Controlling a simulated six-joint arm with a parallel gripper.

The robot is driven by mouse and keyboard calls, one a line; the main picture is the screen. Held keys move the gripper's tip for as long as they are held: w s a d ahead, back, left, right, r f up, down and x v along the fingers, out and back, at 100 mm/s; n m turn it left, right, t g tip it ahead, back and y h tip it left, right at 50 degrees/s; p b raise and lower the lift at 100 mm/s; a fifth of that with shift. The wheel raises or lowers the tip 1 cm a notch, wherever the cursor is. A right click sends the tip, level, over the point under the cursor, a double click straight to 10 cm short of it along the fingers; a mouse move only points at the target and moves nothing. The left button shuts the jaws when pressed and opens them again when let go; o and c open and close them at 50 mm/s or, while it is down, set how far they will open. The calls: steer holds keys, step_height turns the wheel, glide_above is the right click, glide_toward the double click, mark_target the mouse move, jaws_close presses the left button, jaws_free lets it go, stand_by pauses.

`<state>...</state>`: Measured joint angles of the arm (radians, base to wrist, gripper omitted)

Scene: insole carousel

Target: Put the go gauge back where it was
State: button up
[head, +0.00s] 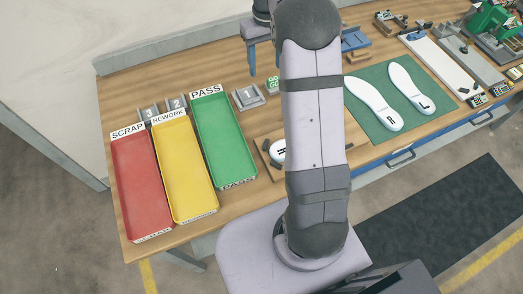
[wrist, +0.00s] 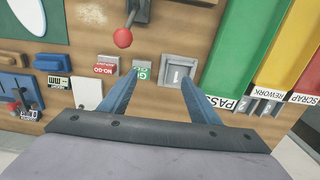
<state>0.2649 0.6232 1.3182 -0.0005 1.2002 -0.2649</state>
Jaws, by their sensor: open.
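The go gauge, a small green and white block marked GO, stands on the wooden bench in the head view (head: 273,84), left of my arm and partly hidden by it. In the wrist view the go gauge (wrist: 143,72) is just beyond my left fingertip, which partly covers it. My gripper (wrist: 160,82) is open and its jaws hold nothing. A red and white no-go gauge (wrist: 106,66) lies to the left of the go gauge. The grey block marked 1 (wrist: 178,76) is to its right, near my right fingertip.
Green PASS (head: 226,140), yellow REWORK (head: 184,168) and red SCRAP (head: 143,188) trays stand at the left of the bench. A red-knobbed lever (wrist: 122,38) rises near the gauges. A green mat (head: 385,128) with two insoles lies right of my arm.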

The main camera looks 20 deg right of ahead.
steer(key=s+a+f, duration=0.1)
steer(key=s+a, duration=0.3)
steer(key=s, duration=0.4)
steer(key=s+a+f, duration=0.2)
steer(key=s+a, duration=0.2)
steer(key=s, duration=0.5)
steer(key=s+a+f, duration=0.2)
steer(key=s+a, duration=0.3)
steer(key=s, duration=0.4)
steer(key=shift+d, duration=0.1)
